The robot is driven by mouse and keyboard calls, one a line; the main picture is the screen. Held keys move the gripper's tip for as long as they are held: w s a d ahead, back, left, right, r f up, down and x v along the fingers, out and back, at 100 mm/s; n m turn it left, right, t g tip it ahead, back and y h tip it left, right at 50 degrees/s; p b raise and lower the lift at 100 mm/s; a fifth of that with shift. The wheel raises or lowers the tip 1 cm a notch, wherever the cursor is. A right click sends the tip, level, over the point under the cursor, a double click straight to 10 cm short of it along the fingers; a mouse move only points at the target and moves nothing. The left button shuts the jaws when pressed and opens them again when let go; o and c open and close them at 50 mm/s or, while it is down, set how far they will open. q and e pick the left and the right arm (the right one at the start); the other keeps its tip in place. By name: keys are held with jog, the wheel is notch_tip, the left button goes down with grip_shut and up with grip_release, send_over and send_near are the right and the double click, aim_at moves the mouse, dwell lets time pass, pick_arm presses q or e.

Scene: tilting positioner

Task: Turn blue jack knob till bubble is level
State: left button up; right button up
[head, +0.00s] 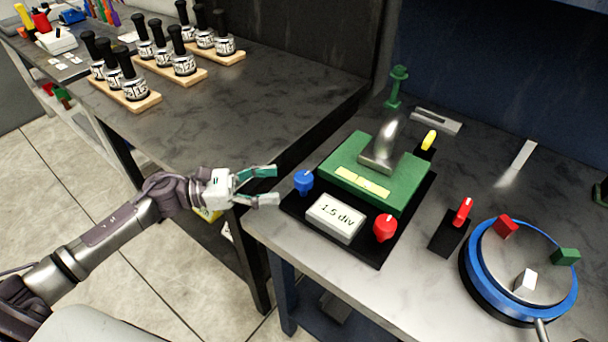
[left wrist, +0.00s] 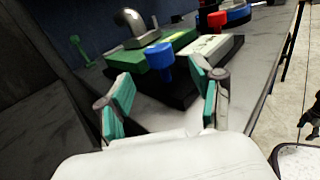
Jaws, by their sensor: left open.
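The blue jack knob (head: 303,182) stands at the left corner of a black base plate (head: 386,249). It also shows in the left wrist view (left wrist: 160,58), ahead of my fingers. A green block (head: 400,190) on the plate carries a yellow strip (head: 362,183), perhaps the bubble vial; I cannot make out the bubble. A white label block (head: 335,218) reads "1.5 div". A red knob (head: 384,228) stands at the front right corner. My left gripper (head: 276,185) is open and empty, just left of the blue knob, with its fingers pointing at it. My right gripper is not in view.
A turntable with a blue rim (head: 469,278) stands at the right. A red-handled lever (head: 462,212) and a yellow-handled one (head: 429,141) are nearby. The gap between tables is below my gripper.

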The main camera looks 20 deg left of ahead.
aim_at(304, 182)
pick_arm(q)
jog(key=p+x, duration=0.1)
jog(key=x, duration=0.5)
jog(key=shift+w+d+r+p, duration=0.1)
jog(key=shift+p, duration=0.2)
jog(key=shift+w+d, duration=0.2)
jog(key=shift+d, duration=0.35)
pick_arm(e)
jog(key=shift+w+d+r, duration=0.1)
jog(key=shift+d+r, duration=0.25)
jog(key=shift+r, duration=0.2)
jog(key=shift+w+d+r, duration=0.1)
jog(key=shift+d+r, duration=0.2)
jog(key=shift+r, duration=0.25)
pick_arm(q)
jog(key=c, duration=1.2)
jog(key=shift+o, duration=0.2)
jog(key=shift+n+t+y, duration=0.3)
jog(key=shift+n+t, duration=0.1)
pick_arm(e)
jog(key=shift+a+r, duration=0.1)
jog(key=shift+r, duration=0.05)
